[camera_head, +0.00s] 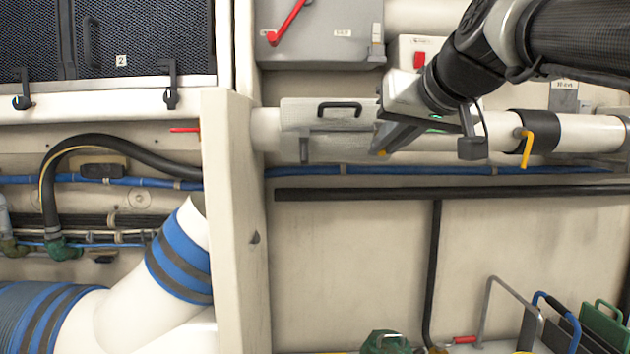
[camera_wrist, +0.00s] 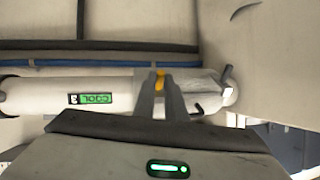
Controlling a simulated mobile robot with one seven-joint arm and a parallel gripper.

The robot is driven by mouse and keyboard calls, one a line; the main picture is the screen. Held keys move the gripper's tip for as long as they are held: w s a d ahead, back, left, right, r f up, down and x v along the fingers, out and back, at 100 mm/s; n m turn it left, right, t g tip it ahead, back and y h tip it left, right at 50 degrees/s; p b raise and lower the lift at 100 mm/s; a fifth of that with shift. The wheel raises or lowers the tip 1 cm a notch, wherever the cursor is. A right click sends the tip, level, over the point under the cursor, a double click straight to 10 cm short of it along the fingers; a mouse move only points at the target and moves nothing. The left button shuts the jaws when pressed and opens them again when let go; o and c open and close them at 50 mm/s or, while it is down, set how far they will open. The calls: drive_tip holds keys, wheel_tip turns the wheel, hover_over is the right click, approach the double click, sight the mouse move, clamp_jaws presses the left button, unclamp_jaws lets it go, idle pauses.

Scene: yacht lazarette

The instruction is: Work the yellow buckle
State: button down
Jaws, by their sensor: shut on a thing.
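A small yellow buckle (camera_wrist: 160,77) shows between my fingertips in the wrist view. In the head view only a bit of yellow (camera_head: 382,153) shows at the finger ends. It sits at a pale grey jacket (camera_head: 325,115) around a white horizontal pipe (camera_head: 583,131). My gripper (camera_head: 384,148) reaches down from the upper right, and its fingers (camera_wrist: 160,86) are shut on the buckle. The fingers hide most of the buckle, so I cannot tell whether it is latched.
The jacket has a black handle (camera_head: 340,108). Farther right, a yellow lever (camera_head: 526,148) hangs at a black band on the pipe. A blue line (camera_head: 430,171) and a black rail (camera_head: 460,192) run below. An upright post (camera_head: 232,220) stands left; the wall below is mostly clear.

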drive_tip(key=shift+s+f+t+b, duration=0.25)
drive_tip(key=shift+f+t+b, duration=0.8)
drive_tip(key=shift+b, duration=1.1)
drive_tip(key=shift+t+b, duration=0.35)
drive_tip(key=shift+b, duration=0.05)
drive_tip(key=c, duration=1.8)
unclamp_jaws()
drive_tip(key=p+v, duration=0.2)
drive_tip(key=v, duration=1.5)
drive_tip(key=shift+s+d, duration=0.15)
drive_tip(key=shift+s, duration=0.1)
drive_tip(key=shift+f, duration=0.2)
